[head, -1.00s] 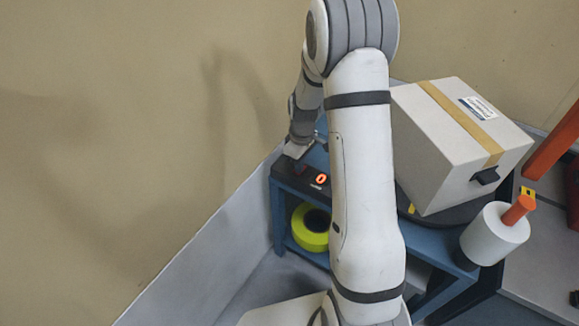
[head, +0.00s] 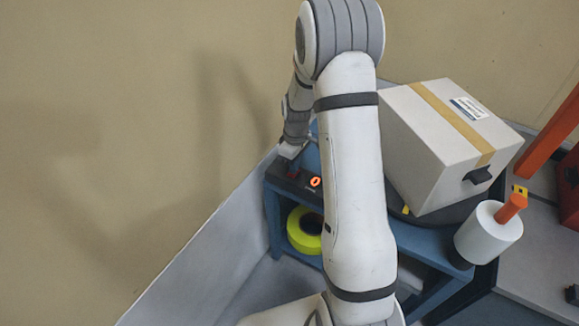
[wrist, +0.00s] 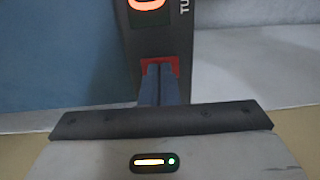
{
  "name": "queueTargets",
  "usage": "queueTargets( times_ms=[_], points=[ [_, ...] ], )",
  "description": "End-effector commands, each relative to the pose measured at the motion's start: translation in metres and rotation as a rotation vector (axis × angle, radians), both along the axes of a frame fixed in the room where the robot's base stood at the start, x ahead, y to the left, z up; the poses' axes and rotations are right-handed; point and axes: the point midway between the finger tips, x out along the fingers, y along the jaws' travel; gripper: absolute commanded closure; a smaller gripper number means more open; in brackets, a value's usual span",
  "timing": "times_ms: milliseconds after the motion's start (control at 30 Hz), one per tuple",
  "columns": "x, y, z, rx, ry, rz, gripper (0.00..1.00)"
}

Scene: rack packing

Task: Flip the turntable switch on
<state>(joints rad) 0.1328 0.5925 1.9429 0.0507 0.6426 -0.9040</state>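A dark control panel (head: 300,184) sits at the left end of the blue table, with an orange lit display (head: 315,182) that looks like a 0 or O. In the wrist view the panel (wrist: 160,36) has white lettering starting "TU" and a red-edged switch (wrist: 177,66). My gripper (wrist: 160,82) points at the switch, its two fingers side by side with almost no gap. The fingers cover most of the switch, so its position and any contact are hidden. In the head view my gripper (head: 291,152) is just above the panel's far end. The black turntable (head: 455,214) carries the carton.
A white carton (head: 425,150) with brown tape stands on the turntable. A white roll with an orange handle (head: 486,236) is at the table's right corner. A yellow-green tape roll (head: 303,232) lies on the lower shelf. Walls stand close behind and left.

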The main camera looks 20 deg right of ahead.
Motion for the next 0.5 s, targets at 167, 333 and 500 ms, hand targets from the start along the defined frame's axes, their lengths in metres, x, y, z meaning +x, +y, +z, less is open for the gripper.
queueTargets(
  times_ms=[167, 333, 500],
  points=[
    [-0.001, 0.0, 0.015, -0.001, 0.001, 0.0, 1.0],
    [0.001, -0.001, 0.05, -0.001, -0.002, 0.001, 1.0],
    [0.003, -0.003, 0.086, -0.001, -0.006, 0.0, 1.0]
  ],
)
